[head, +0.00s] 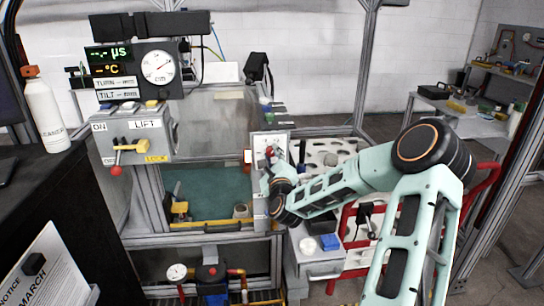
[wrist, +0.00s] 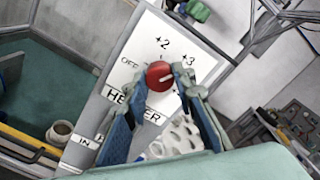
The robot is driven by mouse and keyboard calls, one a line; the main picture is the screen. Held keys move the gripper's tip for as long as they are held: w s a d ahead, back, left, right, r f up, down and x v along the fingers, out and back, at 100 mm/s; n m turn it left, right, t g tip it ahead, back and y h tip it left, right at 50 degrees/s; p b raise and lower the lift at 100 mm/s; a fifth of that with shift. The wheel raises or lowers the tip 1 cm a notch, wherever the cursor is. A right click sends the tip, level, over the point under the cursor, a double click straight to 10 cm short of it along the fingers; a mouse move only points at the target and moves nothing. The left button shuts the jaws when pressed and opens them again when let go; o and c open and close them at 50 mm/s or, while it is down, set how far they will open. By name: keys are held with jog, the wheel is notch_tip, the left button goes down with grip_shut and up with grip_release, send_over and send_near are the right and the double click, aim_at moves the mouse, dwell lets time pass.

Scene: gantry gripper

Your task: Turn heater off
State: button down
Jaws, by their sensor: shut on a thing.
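The heater panel (wrist: 112,80) is a white plate with the labels OFF, +2, +3 and HEATER, tilted in the wrist view. Its round red knob (wrist: 159,75) has a pale mark that seems to lie toward the +3 side, not toward OFF. My gripper (wrist: 160,84) has its blue-grey fingers on either side of the knob and is shut on it. In the head view the white panel (head: 257,143) stands at the middle of the frame, and my gripper (head: 268,183) reaches it from the right. My arm hides the knob's grip there.
A control box (head: 132,138) with a LIFT label and a red-knobbed lever stands at the left. A green-floored basin (head: 205,190) lies left of the panel. A white rack with holes (head: 325,150) and a red cart frame (head: 345,225) stand close to my arm.

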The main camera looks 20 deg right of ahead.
jog(key=shift+n, duration=0.3)
jog(key=n+b, duration=0.5)
jog(key=shift+f+n, duration=0.15)
jog(key=shift+n, duration=0.15)
jog(key=n+b, duration=0.3)
jog(key=shift+n+b, duration=0.3)
jog(key=shift+b, duration=0.1)
jog(key=n+b, duration=0.3)
jog(key=b, duration=0.1)
jog(key=shift+n, duration=0.3)
jog(key=n+b, duration=0.5)
jog(key=shift+b, duration=0.4)
jog(key=shift+r+n+b, duration=0.2)
jog(key=shift+n+b, duration=1.95)
jog(key=shift+n, duration=0.55)
